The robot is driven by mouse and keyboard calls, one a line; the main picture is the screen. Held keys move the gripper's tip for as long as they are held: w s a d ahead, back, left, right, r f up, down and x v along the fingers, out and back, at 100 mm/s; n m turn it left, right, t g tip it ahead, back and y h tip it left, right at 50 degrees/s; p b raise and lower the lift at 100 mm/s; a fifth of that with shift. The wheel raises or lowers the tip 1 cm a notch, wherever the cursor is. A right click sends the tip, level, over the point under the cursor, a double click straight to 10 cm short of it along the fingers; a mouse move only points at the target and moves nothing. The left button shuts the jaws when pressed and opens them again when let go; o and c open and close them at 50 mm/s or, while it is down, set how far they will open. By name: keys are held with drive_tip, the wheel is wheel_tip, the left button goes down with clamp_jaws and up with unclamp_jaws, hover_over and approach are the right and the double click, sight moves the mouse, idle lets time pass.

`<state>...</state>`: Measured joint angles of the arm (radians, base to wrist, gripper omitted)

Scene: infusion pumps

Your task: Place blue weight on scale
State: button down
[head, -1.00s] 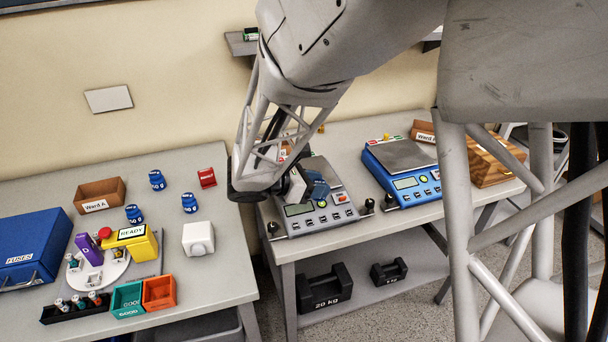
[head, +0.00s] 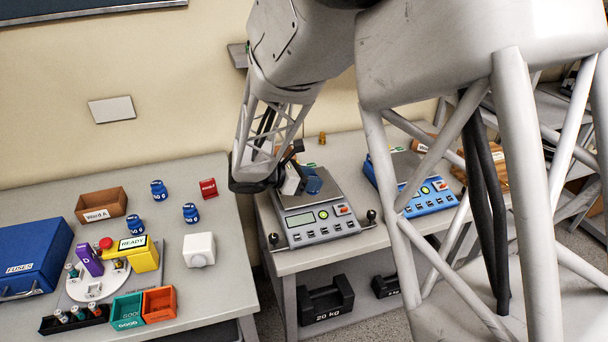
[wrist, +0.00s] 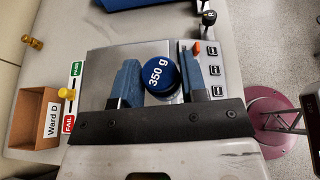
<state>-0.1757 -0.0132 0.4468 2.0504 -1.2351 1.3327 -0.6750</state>
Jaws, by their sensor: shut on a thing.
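My gripper (head: 302,181) is over the plate of the grey scale (head: 328,188) on the right table. In the head view the fingers largely hide the held weight. Several other blue weights stand on the left table, one at the back (head: 158,190), one in front of it (head: 134,222) and one to the right (head: 190,213).
A blue scale (head: 425,197) stands right of the grey one, partly behind my arm. A Ward D box (wrist: 38,112) is beside the grey scale. The left table holds a Ward A box (head: 101,204), a fuses case (head: 35,255) and small bins (head: 158,304). A 20 kg weight (head: 325,299) sits below.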

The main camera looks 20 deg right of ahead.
drive_tip(key=w, duration=0.8)
drive_tip(key=shift+w+d+f, duration=0.1)
drive_tip(key=shift+d+f, duration=0.25)
drive_tip(key=shift+d, duration=0.05)
drive_tip(key=shift+f, duration=1.75)
drive_tip(key=shift+f, duration=0.15)
drive_tip(key=c, duration=0.7)
unclamp_jaws()
drive_tip(key=shift+o, duration=0.2)
